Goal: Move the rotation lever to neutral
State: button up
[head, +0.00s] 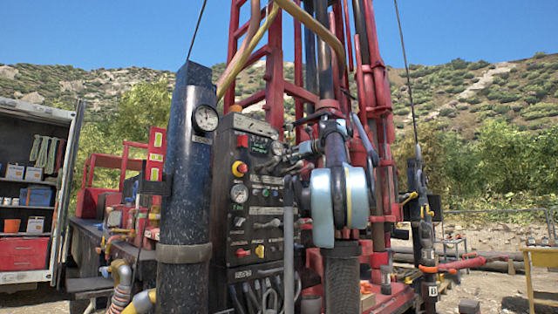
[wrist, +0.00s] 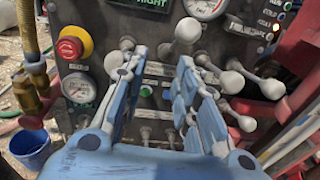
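The control panel (wrist: 110,25) with its levers fills the upper wrist view, and it also shows in the head view (head: 228,165). Several levers with pale round knobs stick out of it, among them a large upright one (wrist: 188,30), one at the left (wrist: 127,43) and a pair at the right (wrist: 232,82). No readable label tells me which is the rotation lever. My gripper (wrist: 154,68) is open, its two blue-grey fingers apart and pointing at the panel. A pale knob (wrist: 165,52) shows beyond the gap; contact cannot be told. The fingers hide part of the lower panel.
A red stop button (wrist: 70,47) on a yellow base and a gauge (wrist: 79,87) sit left of the fingers. Red frame parts (wrist: 294,45) and pipes border the right. A dark post (head: 185,160) stands left of the panel. A blue bucket (wrist: 30,148) is at lower left.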

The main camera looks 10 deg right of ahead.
jog(key=w+a+r, duration=0.1)
jog(key=w, duration=0.3)
jog(key=w+a+r+m, duration=0.1)
jog(key=w, duration=0.3)
jog(key=w+a+r+m+t, duration=0.1)
jog(key=w, duration=0.3)
jog(key=shift+a, duration=0.4)
grip_shut()
